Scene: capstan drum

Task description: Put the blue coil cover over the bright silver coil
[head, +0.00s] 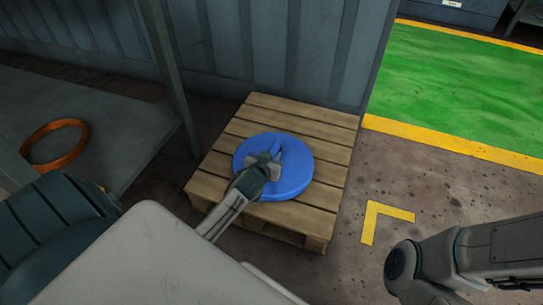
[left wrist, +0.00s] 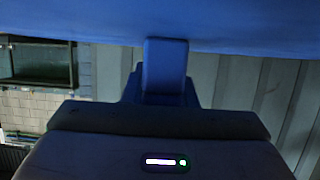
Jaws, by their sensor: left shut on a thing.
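The blue coil cover (head: 295,178) is a round disc with a raised bar-like handle on top. In the head view it is over the wooden pallet. My left gripper (head: 264,162) is shut on its handle. In the left wrist view the underside or edge of the blue cover (left wrist: 230,25) fills the top, and a blue tab sits between the fingers of the gripper (left wrist: 164,75). I cannot see a bright silver coil; anything beneath the cover is hidden. Whether the cover rests on something or hangs just above the pallet, I cannot tell.
The slatted wooden pallet (head: 325,136) stands on the floor against a grey corrugated wall (head: 285,45). A copper-orange ring (head: 57,161) lies on a grey shelf (head: 110,120) at the left, with a post beside it. Open floor and yellow markings (head: 385,212) lie to the right.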

